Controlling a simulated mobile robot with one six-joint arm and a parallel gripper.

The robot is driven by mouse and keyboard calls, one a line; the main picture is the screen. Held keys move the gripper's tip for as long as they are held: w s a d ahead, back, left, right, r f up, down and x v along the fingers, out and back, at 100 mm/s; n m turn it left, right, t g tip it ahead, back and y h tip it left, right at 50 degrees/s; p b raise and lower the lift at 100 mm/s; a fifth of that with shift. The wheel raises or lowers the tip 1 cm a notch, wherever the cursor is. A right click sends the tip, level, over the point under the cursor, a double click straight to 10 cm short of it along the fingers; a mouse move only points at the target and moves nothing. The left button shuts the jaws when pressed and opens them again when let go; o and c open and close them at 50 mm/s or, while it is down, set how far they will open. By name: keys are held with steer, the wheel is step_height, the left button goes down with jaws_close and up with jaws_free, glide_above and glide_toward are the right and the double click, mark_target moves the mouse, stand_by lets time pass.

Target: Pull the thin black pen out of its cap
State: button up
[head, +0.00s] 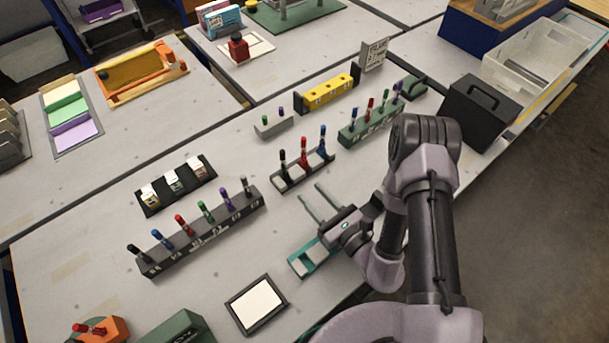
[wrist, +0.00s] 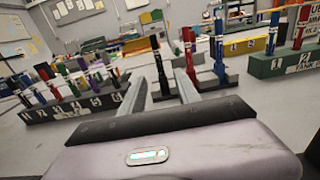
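In the head view, a black pen (head: 141,252) stands at the near left end of a long dark rack (head: 205,236), in a row with blue, red, green, purple and grey pens. Another black pen (head: 283,160) stands in a short dark rack (head: 302,172) beside a red pen (head: 303,148) and a blue pen (head: 322,138). I cannot tell for sure which black pen is the thin one. My gripper (head: 318,196) is open and empty, fingers spread, just in front of the short rack. In the wrist view, the short rack's black pen (wrist: 157,60) appears beyond the fingers (wrist: 162,88).
A green rack (head: 371,125) of pens stands behind on the right. A small grey block (head: 273,126) holds two pens. A teal-and-grey tray (head: 308,260) lies below my gripper, and a black-framed white panel (head: 258,304) lies nearby. Table between the racks is clear.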

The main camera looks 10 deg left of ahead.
mark_target(284, 167)
steer(key=b+x, duration=0.1)
steer(key=x, duration=1.5)
steer(key=shift+s+a+r+b, duration=0.1)
steer(key=shift+a+b, duration=0.1)
steer(key=shift+b, duration=0.2)
steer(key=shift+c, duration=0.2)
jaws_close()
